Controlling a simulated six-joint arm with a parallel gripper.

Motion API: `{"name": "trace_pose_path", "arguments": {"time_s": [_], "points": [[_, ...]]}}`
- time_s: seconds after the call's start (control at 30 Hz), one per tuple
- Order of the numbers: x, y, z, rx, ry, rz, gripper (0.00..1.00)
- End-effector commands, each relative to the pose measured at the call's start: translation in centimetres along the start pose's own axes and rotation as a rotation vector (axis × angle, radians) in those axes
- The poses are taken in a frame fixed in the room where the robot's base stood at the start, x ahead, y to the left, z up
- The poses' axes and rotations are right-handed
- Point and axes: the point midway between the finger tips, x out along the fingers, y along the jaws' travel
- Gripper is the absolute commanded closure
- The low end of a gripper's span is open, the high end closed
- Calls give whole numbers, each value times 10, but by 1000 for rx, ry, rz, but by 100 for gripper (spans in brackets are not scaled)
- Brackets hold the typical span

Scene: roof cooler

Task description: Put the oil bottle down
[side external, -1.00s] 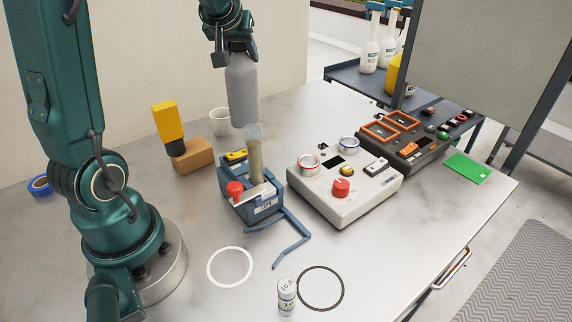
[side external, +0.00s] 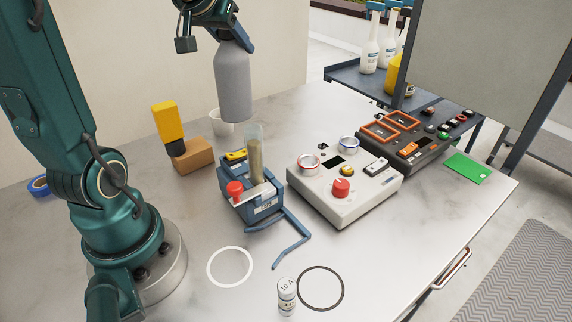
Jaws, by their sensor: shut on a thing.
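The oil bottle (side external: 233,85) is a grey cylinder with a narrowed shoulder. It hangs close to upright in the air, above and slightly left of the blue device with the clear tube. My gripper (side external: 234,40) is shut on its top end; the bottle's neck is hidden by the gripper. A white ring (side external: 230,284) and a dark ring (side external: 342,300) are marked on the table, and both are empty inside.
The blue device (side external: 265,207) holds an upright tube and has a red knob. A white cup (side external: 217,128), a brown block (side external: 193,155) and a yellow-black tool (side external: 166,122) stand behind it. A small labelled vial (side external: 287,298) stands beside the dark ring. A white control box (side external: 345,189) lies right.

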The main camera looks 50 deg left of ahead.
Motion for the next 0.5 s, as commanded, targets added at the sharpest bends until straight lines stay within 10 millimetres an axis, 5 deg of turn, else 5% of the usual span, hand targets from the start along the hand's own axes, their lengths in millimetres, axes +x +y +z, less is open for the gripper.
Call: {"name": "trace_pose_path", "arguments": {"time_s": [0.27,0.5], "points": [[-26,110,24,259,5,261,100],[-69,192,63,480,5,482,100]]}}
